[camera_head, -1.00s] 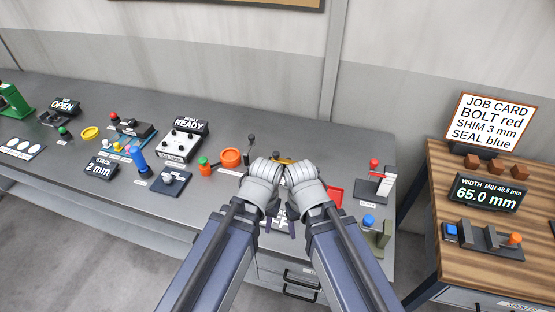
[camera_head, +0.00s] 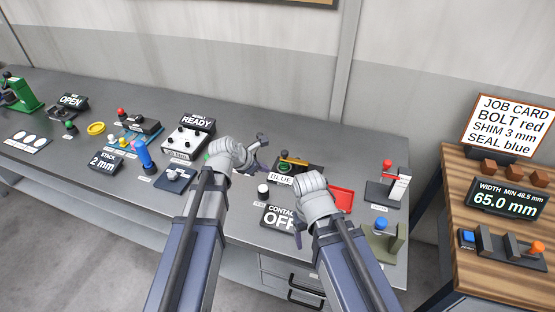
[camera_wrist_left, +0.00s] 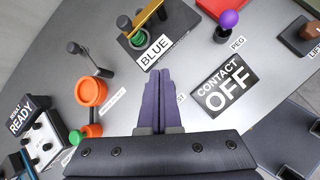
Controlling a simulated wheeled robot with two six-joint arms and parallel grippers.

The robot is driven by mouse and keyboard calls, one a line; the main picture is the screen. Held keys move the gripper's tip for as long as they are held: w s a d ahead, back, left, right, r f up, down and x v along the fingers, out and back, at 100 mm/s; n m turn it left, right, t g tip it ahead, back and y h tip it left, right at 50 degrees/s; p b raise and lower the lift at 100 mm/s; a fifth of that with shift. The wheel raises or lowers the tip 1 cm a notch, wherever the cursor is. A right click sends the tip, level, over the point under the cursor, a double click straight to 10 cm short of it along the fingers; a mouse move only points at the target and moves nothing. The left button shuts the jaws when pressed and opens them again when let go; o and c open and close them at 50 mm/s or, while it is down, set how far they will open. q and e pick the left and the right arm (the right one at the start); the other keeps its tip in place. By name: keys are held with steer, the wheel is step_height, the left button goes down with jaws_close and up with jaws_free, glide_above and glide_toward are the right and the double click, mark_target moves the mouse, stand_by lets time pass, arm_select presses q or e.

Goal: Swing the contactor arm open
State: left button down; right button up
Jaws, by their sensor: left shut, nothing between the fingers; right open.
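My left gripper (camera_wrist_left: 163,77) is shut and empty, above the bench between the orange post and the sign. In the head view my left gripper (camera_head: 260,160) hides the orange post. My right gripper (camera_head: 318,205) is open beside the sign, its fingers mostly hidden.
A red tray (camera_head: 341,200) lies right of my right gripper.

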arm_select(q)
steer(key=w+a+n, duration=0.1)
steer(key=n, duration=0.1)
steer(key=w+a+n+t, duration=0.1)
steer(key=w+n, duration=0.1)
steer(key=shift+a+r+n+b, duration=0.2)
steer(key=shift+r+n+b, duration=0.1)
steer(key=shift+r, duration=0.1)
arm_select(e)
steer(key=shift+f, duration=0.45)
arm_select(q)
steer(key=shift+w+f, duration=0.1)
arm_select(e)
step_height(320, 180, down, 8)
steer(key=b, duration=0.7)
steer(key=shift+r, duration=0.25)
arm_select(q)
glide_toward(282, 157)
step_height(282, 157, down, 4)
steer(key=w+d, duration=0.1)
steer(key=w, duration=0.1)
arm_select(e)
steer(key=shift+r, duration=0.25)
arm_select(q)
steer(key=shift+w+d+f, duration=0.15)
steer(key=shift+w+d, duration=0.4)
